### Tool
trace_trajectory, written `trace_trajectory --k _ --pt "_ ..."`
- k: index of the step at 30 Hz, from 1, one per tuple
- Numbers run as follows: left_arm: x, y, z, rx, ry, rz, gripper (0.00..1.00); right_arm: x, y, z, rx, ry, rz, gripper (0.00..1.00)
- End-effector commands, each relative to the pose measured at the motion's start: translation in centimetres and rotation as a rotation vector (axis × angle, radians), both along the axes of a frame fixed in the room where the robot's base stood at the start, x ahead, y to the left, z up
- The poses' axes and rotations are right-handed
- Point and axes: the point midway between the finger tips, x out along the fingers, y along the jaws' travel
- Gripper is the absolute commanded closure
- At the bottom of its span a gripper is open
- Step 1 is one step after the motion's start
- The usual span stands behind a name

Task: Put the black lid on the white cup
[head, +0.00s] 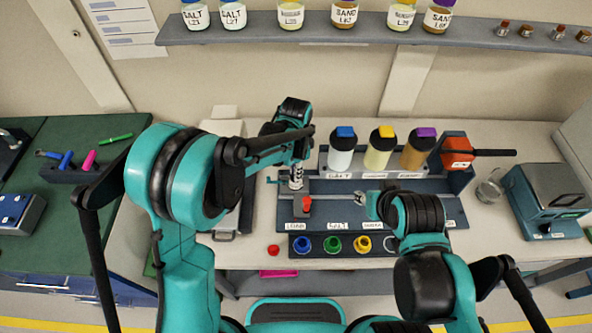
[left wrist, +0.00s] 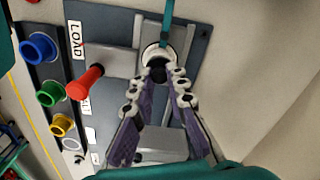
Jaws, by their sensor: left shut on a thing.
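The white cup (left wrist: 149,51) stands at the LOAD end of the blue-grey station, its rim showing as a pale ring in the left wrist view. My left gripper (left wrist: 158,78) is shut on the small black lid (left wrist: 157,71), at the near side of the rim. I cannot tell whether the lid touches or sits on the cup. In the head view my left gripper (head: 297,165) points down over the cup (head: 296,183), which is partly covered. My right gripper (head: 362,199) is low over the middle of the station; its fingers are too small to read.
A red-handled lever (head: 305,205) stands close in front of the cup. Bottles with blue, yellow and purple caps (head: 380,152) stand behind. A rack of coloured rings (head: 333,244) lies in front. A balance (head: 548,200) and a glass beaker (head: 488,190) are at right.

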Motion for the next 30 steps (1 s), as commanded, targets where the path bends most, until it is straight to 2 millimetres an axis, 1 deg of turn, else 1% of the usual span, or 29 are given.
trace_trajectory --k 8,14,15,17,18,26,30 --pt "0.0 0.0 -0.49 0.0 0.0 0.0 0.98 0.0 0.0 -0.41 0.0 0.0 0.0 0.63" --pt "0.0 0.0 -0.44 0.0 0.0 0.0 0.98 0.0 0.0 -0.36 0.0 0.0 0.0 0.63" --pt "0.0 0.0 -0.44 0.0 0.0 0.0 0.83 0.0 0.0 -0.36 0.0 0.0 0.0 0.63" --pt "0.0 0.0 -0.44 0.0 0.0 0.0 0.67 0.0 0.0 -0.36 0.0 0.0 0.0 0.63" --pt "0.0 0.0 -0.44 0.0 0.0 0.0 0.62 0.0 0.0 -0.36 0.0 0.0 0.0 0.63" --pt "0.0 0.0 -0.41 0.0 0.0 0.0 0.62 0.0 0.0 -0.36 0.0 0.0 0.0 0.63" --pt "0.02 0.0 0.42 0.0 0.0 0.0 0.62 0.0 0.0 -0.36 0.0 0.0 0.0 0.63"
